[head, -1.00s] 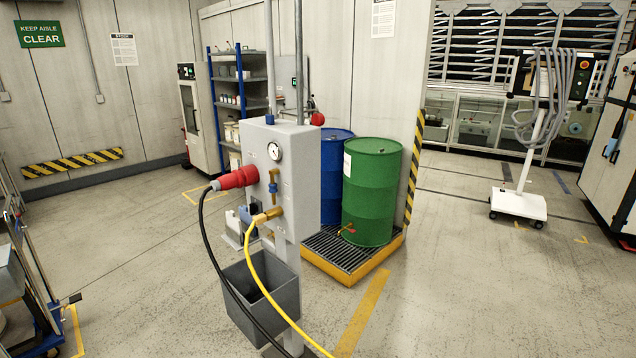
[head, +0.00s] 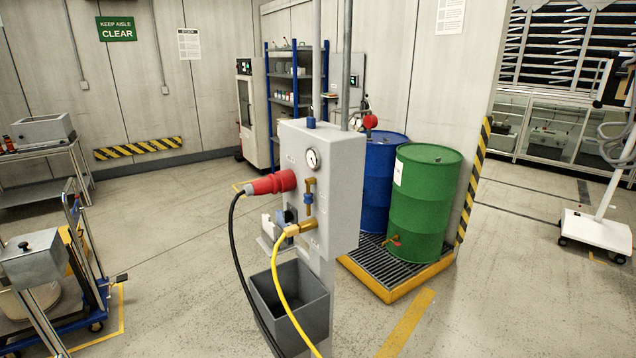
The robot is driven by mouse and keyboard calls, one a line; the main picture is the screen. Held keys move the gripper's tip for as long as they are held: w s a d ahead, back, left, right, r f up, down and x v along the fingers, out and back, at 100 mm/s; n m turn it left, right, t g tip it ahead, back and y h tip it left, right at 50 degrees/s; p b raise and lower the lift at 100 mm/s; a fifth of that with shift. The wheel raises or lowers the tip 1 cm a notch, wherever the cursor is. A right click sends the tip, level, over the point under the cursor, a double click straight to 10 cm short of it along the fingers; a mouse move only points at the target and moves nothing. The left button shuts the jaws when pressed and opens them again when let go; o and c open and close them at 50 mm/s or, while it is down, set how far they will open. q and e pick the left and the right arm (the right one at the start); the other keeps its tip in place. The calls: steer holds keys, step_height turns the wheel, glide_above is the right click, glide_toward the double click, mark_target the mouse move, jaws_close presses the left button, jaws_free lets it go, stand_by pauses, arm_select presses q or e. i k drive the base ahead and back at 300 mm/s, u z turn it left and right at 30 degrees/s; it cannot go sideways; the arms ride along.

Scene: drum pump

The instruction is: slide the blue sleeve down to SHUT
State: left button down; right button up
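A grey box (head: 335,190) on a post carries a brass valve fitting (head: 309,184) on its front face. A small blue sleeve (head: 308,198) sits around the upright brass part, below its top bend. The SHUT marking is too small to make out. Neither of my grippers is in view.
A red plug (head: 272,183) with a black cable and a yellow hose (head: 277,268) hang in front of the box. A grey bin (head: 290,300) sits below. Blue (head: 378,180) and green (head: 425,200) drums stand behind right. A cart (head: 60,270) stands left.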

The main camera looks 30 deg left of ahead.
mark_target(308, 199)
steer(key=u, duration=0.05)
steer(key=i, duration=1.05)
steer(key=u, duration=1.05)
